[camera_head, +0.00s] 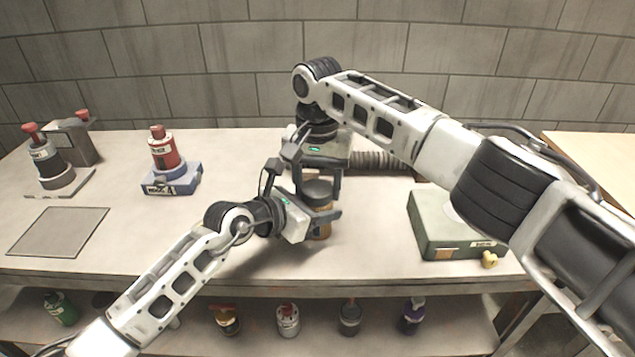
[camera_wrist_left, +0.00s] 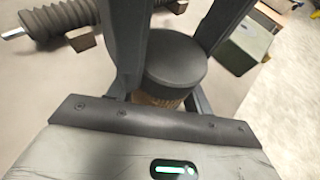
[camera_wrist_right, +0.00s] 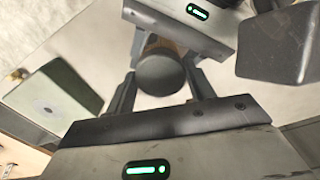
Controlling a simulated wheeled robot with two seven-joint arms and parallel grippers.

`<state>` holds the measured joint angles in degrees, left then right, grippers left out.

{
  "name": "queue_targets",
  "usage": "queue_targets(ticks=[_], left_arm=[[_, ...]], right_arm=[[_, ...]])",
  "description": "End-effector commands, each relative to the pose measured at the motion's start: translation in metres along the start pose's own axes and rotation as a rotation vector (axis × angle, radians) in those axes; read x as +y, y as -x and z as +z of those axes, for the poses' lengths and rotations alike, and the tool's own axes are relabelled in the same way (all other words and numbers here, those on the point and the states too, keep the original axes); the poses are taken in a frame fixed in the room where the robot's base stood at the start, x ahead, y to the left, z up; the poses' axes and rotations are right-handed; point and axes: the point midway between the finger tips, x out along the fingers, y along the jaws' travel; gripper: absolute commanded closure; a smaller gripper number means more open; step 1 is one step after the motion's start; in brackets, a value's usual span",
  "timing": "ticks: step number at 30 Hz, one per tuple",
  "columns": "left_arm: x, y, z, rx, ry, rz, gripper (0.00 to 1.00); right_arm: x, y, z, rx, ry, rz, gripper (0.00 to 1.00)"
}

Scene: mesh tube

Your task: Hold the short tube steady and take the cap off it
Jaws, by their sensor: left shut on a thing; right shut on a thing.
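The short tube (camera_head: 322,229) stands upright near the middle of the table, an orange-brown body under a dark round cap (camera_head: 316,190). My left gripper (camera_head: 325,222) comes in from the left, low, and is shut on the tube's body. My right gripper (camera_head: 318,184) comes down from above and is shut on the cap. In the left wrist view the cap (camera_wrist_left: 176,68) shows between the fingers, with a little of the body below it. In the right wrist view the cap (camera_wrist_right: 160,74) lies between the right fingertips. The arms hide part of the tube.
A ribbed hose (camera_head: 380,160) lies behind. A red bottle (camera_head: 164,150) stands on a blue base at left, beyond a flat grey plate (camera_head: 58,232). Several bottles are on the lower shelf.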

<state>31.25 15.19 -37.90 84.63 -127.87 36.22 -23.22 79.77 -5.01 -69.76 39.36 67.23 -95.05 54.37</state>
Motion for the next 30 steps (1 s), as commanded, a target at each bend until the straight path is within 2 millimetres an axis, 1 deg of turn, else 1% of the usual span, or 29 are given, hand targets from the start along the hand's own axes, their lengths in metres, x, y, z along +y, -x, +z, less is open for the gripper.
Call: queue_targets(ticks=[3,11,12,13,14,24,26,30], left_arm=[[0.001,0.000,-0.001,0.002,0.001,0.002,1.00],[0.001,0.000,-0.001,0.003,0.001,0.003,1.00],[0.001,0.000,-0.001,0.003,0.001,0.003,1.00],[0.001,0.000,-0.001,0.003,0.001,0.003,1.00],[0.001,0.000,-0.001,0.003,0.001,0.002,1.00],[0.000,0.000,-0.001,0.002,0.000,0.000,1.00],[0.000,0.000,-0.001,0.002,0.000,0.000,1.00],[0.000,0.000,-0.001,0.002,0.000,-0.001,1.00]], right_arm=[[0.001,0.000,0.000,-0.001,0.092,0.002,0.74],[0.002,0.000,-0.001,0.000,0.103,0.004,0.74],[0.002,0.000,-0.001,0.000,0.103,0.004,0.38],[0.002,0.000,-0.001,0.000,0.103,0.004,0.30],[0.002,0.000,-0.001,0.000,0.102,0.004,0.25],[0.000,0.002,0.000,-0.001,0.104,0.001,0.25],[0.000,0.006,0.000,0.000,0.104,0.000,0.25],[0.000,0.023,0.000,0.001,0.103,0.000,0.25]])
